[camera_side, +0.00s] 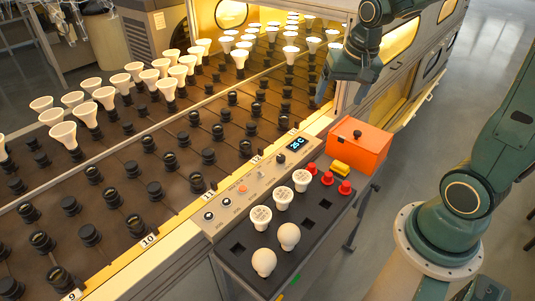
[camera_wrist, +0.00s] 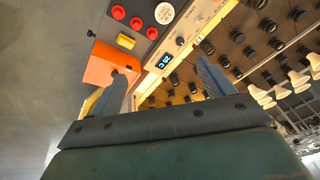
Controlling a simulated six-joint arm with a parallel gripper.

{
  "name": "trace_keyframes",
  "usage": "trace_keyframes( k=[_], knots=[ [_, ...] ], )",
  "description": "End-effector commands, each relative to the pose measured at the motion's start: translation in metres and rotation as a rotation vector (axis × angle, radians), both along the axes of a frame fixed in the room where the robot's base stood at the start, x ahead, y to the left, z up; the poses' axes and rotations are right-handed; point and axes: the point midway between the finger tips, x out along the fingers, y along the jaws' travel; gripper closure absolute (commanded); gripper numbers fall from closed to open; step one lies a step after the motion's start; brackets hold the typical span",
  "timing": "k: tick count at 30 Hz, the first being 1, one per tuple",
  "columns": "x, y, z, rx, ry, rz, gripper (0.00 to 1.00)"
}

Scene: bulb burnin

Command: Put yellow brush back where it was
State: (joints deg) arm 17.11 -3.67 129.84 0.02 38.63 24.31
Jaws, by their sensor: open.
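A small yellow block (camera_side: 340,168), which may be the yellow brush, lies among the red knobs on the dark tray at the right. It also shows in the wrist view (camera_wrist: 126,41), left of the orange-beige panel. Bristles cannot be made out. My gripper (camera_side: 330,90) is raised above the far end of the panel, up and to the left of the orange box. In the wrist view my gripper (camera_wrist: 165,82) has its two fingers wide apart with nothing between them. The yellow block is beyond the fingers, not touched.
An orange box (camera_side: 360,146) with a black knob stands beside the yellow block. The dark tray (camera_side: 308,224) holds several bulbs, red knobs (camera_side: 345,187) and empty square holes. The socket conveyor (camera_side: 180,190) with bulbs runs along the left. A lit chamber (camera_side: 405,42) stands behind my gripper.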

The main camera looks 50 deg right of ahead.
Motion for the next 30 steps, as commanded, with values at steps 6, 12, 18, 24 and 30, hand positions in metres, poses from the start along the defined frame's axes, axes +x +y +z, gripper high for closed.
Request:
trace_keyframes(
  k=[6,12,18,24,30],
  knots=[
    [-0.030,0.034,0.033,-0.047,-0.055,0.184,0.19],
    [-0.062,0.059,0.053,-0.092,-0.101,0.350,0.19],
    [-0.096,0.080,0.066,-0.137,-0.149,0.513,0.19],
    [-0.123,0.092,0.070,-0.174,-0.185,0.637,0.19],
    [-0.134,0.097,0.071,-0.190,-0.199,0.690,0.19]
  ],
)
